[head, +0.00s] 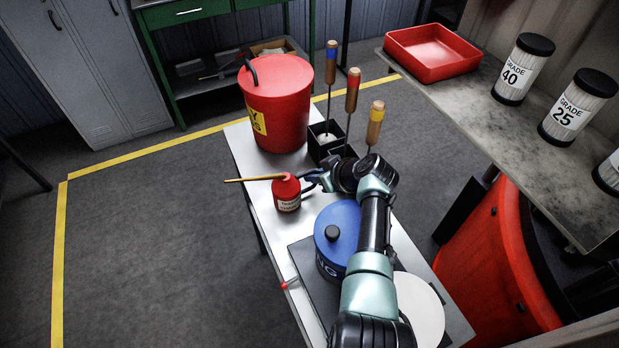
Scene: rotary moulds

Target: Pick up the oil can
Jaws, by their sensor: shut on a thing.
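The oil can (288,194) is small and red with a pale label and a long thin brass-coloured spout pointing left. It is upright at the left side of the metal table, beside the blue pot. My gripper (309,183) reaches it from the right and is shut on it, at its right side. The fingertips are small and partly hidden by the can and my wrist. I cannot tell whether the can's base touches the table.
A red lidded bin (276,105) stands behind the can. Tools with coloured wooden handles (352,90) stand upright in a black holder (322,141). A blue lidded pot (338,225) sits close in front. A grey shelf (480,110) at right holds a red tray (432,55) and labelled canisters (523,70).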

